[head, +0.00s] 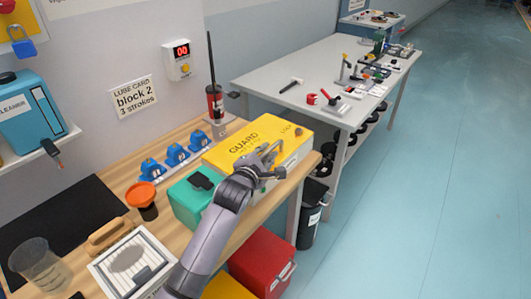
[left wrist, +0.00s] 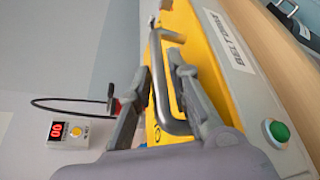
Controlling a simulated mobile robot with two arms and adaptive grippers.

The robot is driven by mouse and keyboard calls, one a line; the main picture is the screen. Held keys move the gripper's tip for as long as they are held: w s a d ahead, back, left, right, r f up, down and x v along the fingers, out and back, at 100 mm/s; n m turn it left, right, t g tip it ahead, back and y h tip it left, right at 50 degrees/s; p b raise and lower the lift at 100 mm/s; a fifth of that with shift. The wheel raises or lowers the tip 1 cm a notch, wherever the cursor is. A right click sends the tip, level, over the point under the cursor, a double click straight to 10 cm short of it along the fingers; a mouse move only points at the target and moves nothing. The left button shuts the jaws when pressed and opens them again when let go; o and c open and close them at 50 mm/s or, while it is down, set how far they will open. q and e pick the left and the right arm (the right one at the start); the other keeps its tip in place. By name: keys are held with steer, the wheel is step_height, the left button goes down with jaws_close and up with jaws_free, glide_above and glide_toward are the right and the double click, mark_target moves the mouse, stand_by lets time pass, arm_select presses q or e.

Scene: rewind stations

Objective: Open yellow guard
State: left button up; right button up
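The yellow guard (head: 245,139) lies flat as a lid on a pale box (head: 293,158) at the far right end of the wooden bench. It looks closed. A bent metal handle (left wrist: 159,85) stands on the guard (left wrist: 206,66). My left gripper (head: 268,163) is over the guard at its handle. In the left wrist view my left gripper (left wrist: 146,84) is open, with one finger on each side of the handle bar. Whether a finger touches the bar is unclear. The box front carries a label (left wrist: 229,40) and a green button (left wrist: 276,132). My right gripper is not in view.
A teal box (head: 187,205) stands close to my left arm. A wall counter (head: 182,60) hangs above. A grey table (head: 290,70) stands beyond the guard; open floor lies right.

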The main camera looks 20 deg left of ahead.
arm_select(q)
jaws_close()
stand_by(0.4)
